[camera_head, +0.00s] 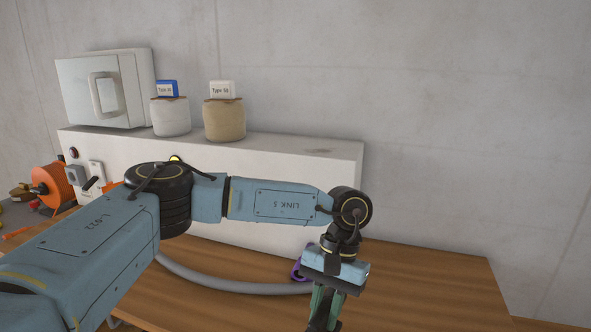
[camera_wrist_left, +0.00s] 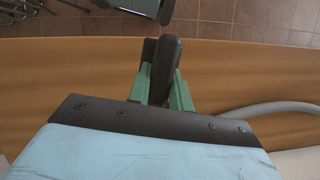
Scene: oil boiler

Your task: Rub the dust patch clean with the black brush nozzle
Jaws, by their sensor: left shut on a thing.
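My left gripper (camera_head: 323,312) hangs low over the front right of the wooden table, its fingers pointing down. In the left wrist view its green fingers are shut on a black piece, which looks like the black brush nozzle (camera_wrist_left: 164,62). Its bristles cannot be made out. A faint dark smudge, which looks like the dust patch (camera_head: 318,151), lies on top of the long white casing (camera_head: 330,172), near its right end. The gripper is in front of and below that top.
A grey hose (camera_head: 220,286) runs along the table (camera_head: 430,285) to a purple ring (camera_head: 297,270) beside the gripper. An orange reel (camera_head: 52,185) stands far left. The table's right is clear.

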